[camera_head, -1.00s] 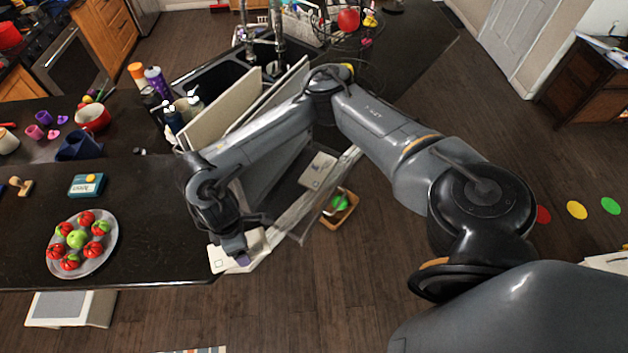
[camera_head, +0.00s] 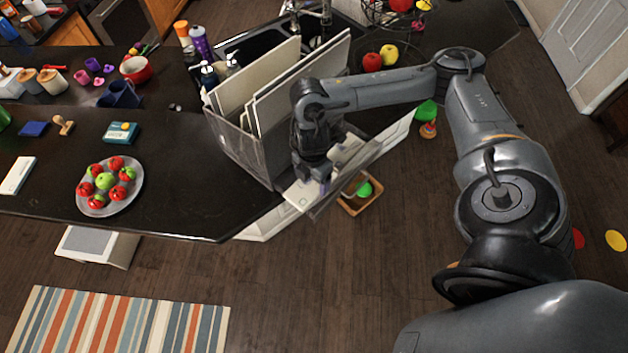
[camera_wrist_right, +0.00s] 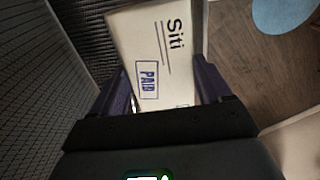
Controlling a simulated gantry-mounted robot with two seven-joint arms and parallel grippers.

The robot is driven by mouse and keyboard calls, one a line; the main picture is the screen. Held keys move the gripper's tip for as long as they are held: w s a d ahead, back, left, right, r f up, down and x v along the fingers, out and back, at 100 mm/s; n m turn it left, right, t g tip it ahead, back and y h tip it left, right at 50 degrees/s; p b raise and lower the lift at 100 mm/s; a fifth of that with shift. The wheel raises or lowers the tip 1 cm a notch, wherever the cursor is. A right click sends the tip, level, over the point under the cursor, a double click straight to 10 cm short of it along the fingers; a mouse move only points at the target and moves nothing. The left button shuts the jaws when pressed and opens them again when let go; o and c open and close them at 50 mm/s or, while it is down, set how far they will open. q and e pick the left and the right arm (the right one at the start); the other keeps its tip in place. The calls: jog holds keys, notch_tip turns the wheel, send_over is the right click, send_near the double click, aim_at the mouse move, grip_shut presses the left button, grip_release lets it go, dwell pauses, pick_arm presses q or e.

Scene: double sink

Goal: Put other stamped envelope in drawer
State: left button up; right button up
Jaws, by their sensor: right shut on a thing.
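My right gripper (camera_head: 318,180) is shut on a cream envelope (camera_head: 298,197) over the open drawer (camera_head: 385,150) at the counter's end. In the right wrist view the envelope (camera_wrist_right: 178,30) lies between the fingers of the gripper (camera_wrist_right: 163,85). It reads "Siti" and bears a blue "PAID" stamp. The drawer has a pale front panel, and my arm and gripper hide much of its inside. A pale patch beside the gripper may be another envelope; I cannot tell. Whether the held envelope touches the drawer is unclear. My left gripper is not in view.
A grey file holder (camera_head: 245,145) with upright boards stands on the counter beside my gripper. A plate (camera_head: 132,195) of red and green fruit or tomatoes sits to the left. A small wooden tray (camera_head: 360,206) lies below the drawer. The floor in front is mostly clear.

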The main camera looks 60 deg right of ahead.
jog(key=d+f, duration=0.1)
jog(key=w+d, duration=0.1)
jog(key=d+f, duration=0.1)
jog(key=d, duration=0.1)
jog(key=shift+w+f, duration=0.3)
jog(key=shift+w, duration=0.05)
notch_tip(320, 180, down, 4)
jog(key=shift+r+p, duration=0.25)
jog(key=shift+p, duration=0.4)
jog(key=shift+f, duration=0.2)
jog(key=shift+f, duration=0.1)
jog(key=o, duration=1)
